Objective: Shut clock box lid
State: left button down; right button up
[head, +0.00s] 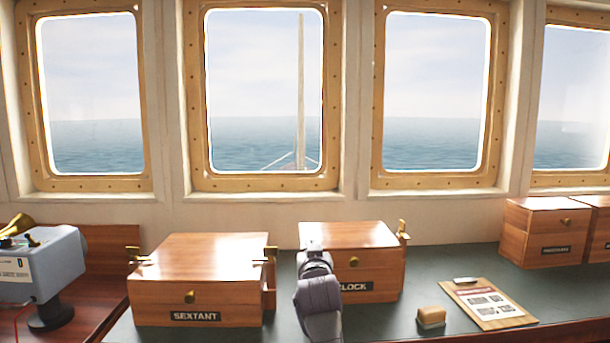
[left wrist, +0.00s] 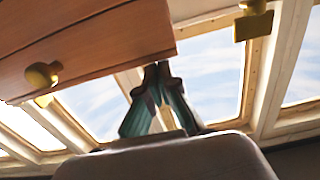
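The brown wooden clock box (head: 380,262) stands on the green counter, its label partly hidden by my arm. Its lid (head: 348,234) looks down flat on the box, with no gap that I can make out. My left gripper (head: 312,246) is at the left part of the box's front, by the lid's front edge. In the left wrist view its two fingers (left wrist: 158,72) meet at the tips with nothing between them. A wooden box (left wrist: 90,45) with a brass knob (left wrist: 41,76) is close beside the tips there; I cannot tell whether they touch. My right gripper is out of view.
The sextant box (head: 200,285) stands just left of the clock box. A tan block (head: 431,317) and a clipboard (head: 489,303) lie to the right. More wooden boxes (head: 545,232) stand at the far right, and a grey instrument (head: 45,270) at the far left.

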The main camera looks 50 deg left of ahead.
pick_arm(q)
jog(key=shift+f, duration=0.85)
notch_tip(320, 180, up, 12)
jog(key=shift+f, duration=0.15)
